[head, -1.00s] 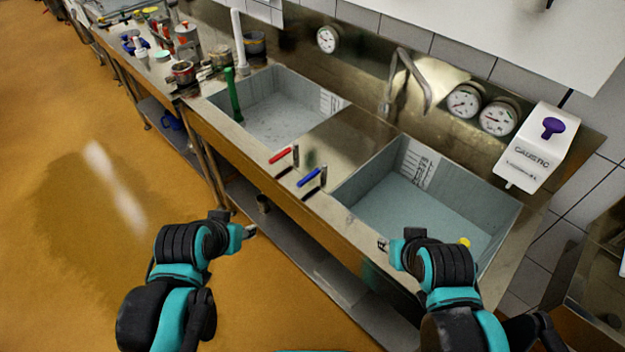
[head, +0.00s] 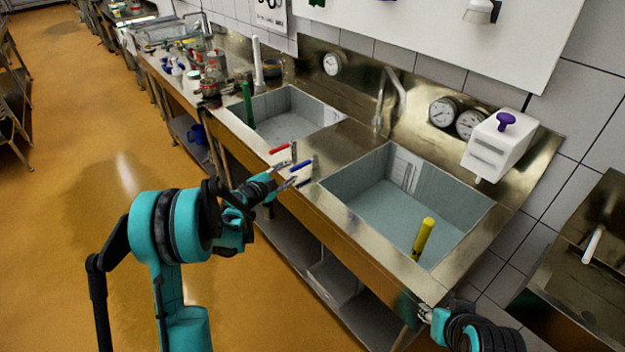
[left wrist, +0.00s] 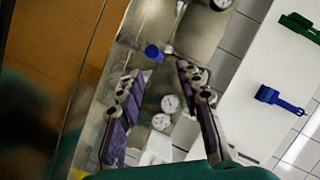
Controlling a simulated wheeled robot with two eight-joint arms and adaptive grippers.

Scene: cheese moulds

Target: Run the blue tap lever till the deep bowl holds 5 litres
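The blue tap lever (head: 301,165) stands on the front rim between two sunken bowls, beside the red lever (head: 279,149). My left gripper (head: 291,174) is open at the blue lever, its fingertips close to it; contact cannot be told. In the left wrist view the blue lever end (left wrist: 153,52) shows beyond the spread fingers (left wrist: 158,72). The right bowl (head: 372,203) has a marked scale on its wall; the left bowl (head: 287,112) is farther off. I cannot tell which is the deep one or read a level. My right gripper (head: 426,313) is by the front edge, its fingers unclear.
A swan-neck spout (head: 402,92) rises behind the bowls. A yellow pipe (head: 423,238) stands in the right bowl, a green one (head: 248,104) in the left. Gauges (head: 443,112) and a white dispenser (head: 497,145) are on the back wall. Floor at left is clear.

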